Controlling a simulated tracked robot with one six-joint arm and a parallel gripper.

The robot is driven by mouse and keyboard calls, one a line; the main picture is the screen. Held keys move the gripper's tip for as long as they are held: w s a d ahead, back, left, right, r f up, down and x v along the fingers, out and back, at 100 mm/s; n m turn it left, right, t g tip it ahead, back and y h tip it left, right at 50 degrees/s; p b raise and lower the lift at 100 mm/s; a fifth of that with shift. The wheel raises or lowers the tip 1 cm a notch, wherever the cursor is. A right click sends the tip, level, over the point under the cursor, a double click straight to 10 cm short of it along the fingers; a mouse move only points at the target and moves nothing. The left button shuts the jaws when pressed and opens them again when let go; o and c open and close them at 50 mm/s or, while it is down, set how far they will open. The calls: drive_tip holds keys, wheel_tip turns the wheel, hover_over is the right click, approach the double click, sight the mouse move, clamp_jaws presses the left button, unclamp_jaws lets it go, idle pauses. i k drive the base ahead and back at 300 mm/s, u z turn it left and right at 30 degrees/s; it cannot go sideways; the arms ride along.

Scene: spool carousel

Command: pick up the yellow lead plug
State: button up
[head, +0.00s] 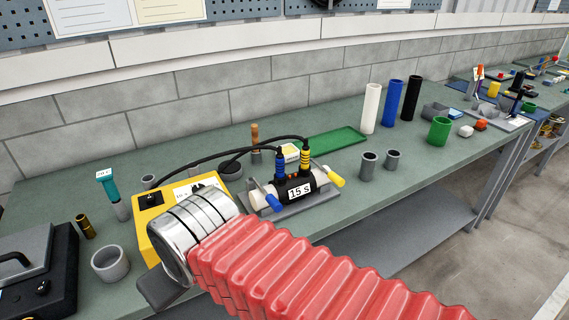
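The yellow lead plug (305,159) is a ribbed yellow plug with dark bands on the end of a black cable. It stands upright at the right end of the black coupler marked "15 s" (297,190), and seems seated on it. A blue lead plug (280,165) stands to its left on the same coupler. My gripper (163,288) is at the lower left, in front of the yellow control box (150,204) and apart from the plug. One grey finger shows; the silver wrist and red bellows hide much of the rest, so its opening is unclear.
The coupler sits on a grey clamp base with blue and yellow handles (335,175). Black cables arch from the yellow box to the plugs. Grey cups (369,165) stand right, a green tray (330,140) behind. White, blue and black tubes (371,108) stand further right.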

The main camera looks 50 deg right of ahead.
sight(305, 151)
drive_tip(key=u, duration=2.4)
drive_tip(key=k, duration=1.65)
drive_tip(key=u, duration=0.05)
